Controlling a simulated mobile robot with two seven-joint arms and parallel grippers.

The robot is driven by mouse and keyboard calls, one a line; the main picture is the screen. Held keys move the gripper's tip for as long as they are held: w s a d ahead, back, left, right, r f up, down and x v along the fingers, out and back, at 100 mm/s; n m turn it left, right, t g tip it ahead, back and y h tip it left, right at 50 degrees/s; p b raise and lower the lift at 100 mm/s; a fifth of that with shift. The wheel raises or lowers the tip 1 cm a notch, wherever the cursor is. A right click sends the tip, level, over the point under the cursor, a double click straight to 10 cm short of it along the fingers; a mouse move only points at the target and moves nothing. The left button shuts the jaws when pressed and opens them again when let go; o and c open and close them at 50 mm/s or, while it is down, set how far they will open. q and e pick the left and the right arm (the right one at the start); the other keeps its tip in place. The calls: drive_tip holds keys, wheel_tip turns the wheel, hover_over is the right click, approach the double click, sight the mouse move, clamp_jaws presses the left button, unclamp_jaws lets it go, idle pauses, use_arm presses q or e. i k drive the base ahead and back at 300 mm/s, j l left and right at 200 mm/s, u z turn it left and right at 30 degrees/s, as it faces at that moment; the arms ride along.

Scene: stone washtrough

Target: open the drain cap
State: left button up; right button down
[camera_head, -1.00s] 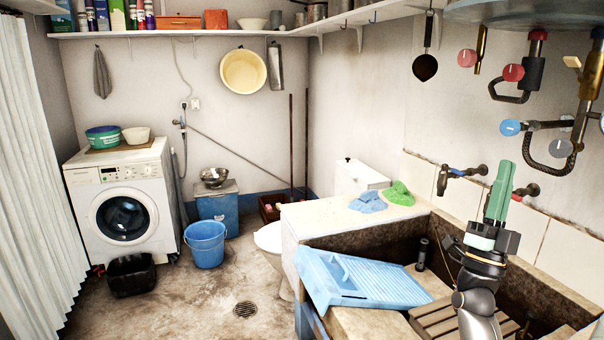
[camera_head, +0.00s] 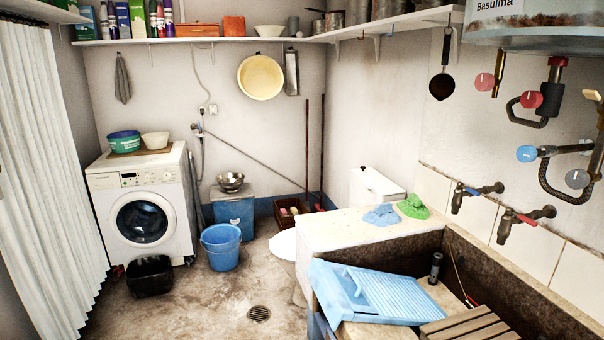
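A round floor drain with a dark grate (camera_head: 259,313) lies in the concrete floor, left of the trough. A dark upright cylinder (camera_head: 435,268) stands inside the stone trough (camera_head: 520,285) near its back left corner. A thin cord (camera_head: 457,271) hangs by the trough's back wall and runs down to a small red-tipped piece. I cannot tell which of these is the drain cap; the trough's bottom is mostly hidden. Neither of my grippers shows in the head view.
A blue washboard (camera_head: 385,298) leans over the trough's left edge, and a slatted wooden rack (camera_head: 472,328) lies at its front. Two wall taps (camera_head: 478,196) are above it. A blue bucket (camera_head: 221,248) stands on the floor; the floor around the grate is clear.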

sight(484, 82)
drive_tip(key=z, duration=1.25)
drive_tip(key=k, duration=0.25)
drive_tip(key=k+j, duration=0.1)
drive_tip(key=j, duration=0.4)
drive_tip(key=i+j, duration=0.1)
drive_tip(key=j, duration=0.2)
drive_tip(key=i+j, duration=0.1)
drive_tip(key=j, duration=0.2)
drive_tip(key=i+j, duration=0.15)
drive_tip(key=j, duration=0.15)
